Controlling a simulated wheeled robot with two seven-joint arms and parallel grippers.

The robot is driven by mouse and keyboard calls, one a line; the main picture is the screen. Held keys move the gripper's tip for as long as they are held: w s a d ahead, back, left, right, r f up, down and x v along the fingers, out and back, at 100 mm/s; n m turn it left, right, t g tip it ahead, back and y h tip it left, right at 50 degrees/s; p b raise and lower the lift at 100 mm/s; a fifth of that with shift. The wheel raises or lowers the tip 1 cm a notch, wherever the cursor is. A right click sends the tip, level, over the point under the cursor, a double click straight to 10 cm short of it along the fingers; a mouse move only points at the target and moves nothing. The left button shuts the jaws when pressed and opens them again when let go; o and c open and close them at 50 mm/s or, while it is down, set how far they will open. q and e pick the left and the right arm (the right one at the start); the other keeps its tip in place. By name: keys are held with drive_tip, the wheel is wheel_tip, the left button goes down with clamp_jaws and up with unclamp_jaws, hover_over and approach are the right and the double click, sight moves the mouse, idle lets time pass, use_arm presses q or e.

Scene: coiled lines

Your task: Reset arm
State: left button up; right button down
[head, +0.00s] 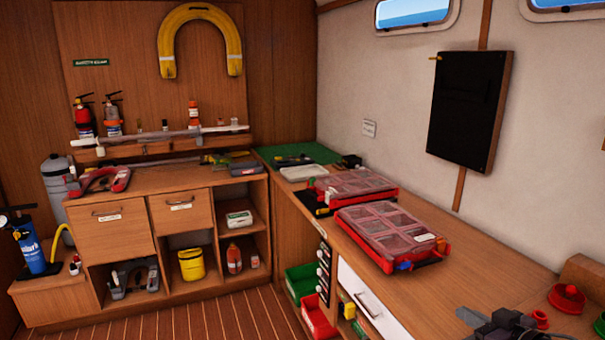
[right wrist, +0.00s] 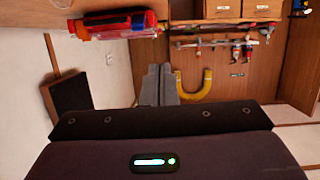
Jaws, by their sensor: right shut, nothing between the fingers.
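My right gripper (head: 467,315) shows at the bottom right of the head view, over the front part of the right counter (head: 480,270). Its grey fingers are together and hold nothing. In the right wrist view, which is upside down, the closed fingers (right wrist: 160,84) show at the centre with nothing between them. My left gripper is not in view.
Two red organizer cases with clear lids, a near one (head: 384,232) and a far one (head: 352,185), lie on the right counter. Red round parts (head: 567,298) stand right of my right gripper. The counter between the near case and the gripper looks clear.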

drive_tip(key=s+a+f+m+g+h, duration=0.3)
drive_tip(key=s+a+f+g+h, duration=0.4)
drive_tip(key=s+f, duration=0.55)
drive_tip(key=s+a+f+g+y, duration=0.2)
drive_tip(key=s+a+g, duration=0.1)
drive_tip(key=s+a, duration=0.55)
drive_tip(key=s+d+f+g, duration=0.1)
drive_tip(key=s+f, duration=0.1)
drive_tip(key=f, duration=1.3)
drive_tip(key=s+d+f+g, duration=0.1)
drive_tip(key=s+f, duration=0.1)
drive_tip(key=f, duration=1.3)
drive_tip(key=s+d+f+n, duration=0.1)
drive_tip(key=s+d+f, duration=0.2)
drive_tip(key=s+f, duration=1.5)
drive_tip(key=shift+s+g, duration=0.4)
drive_tip(key=shift+s, duration=0.35)
drive_tip(key=shift+d, duration=0.1)
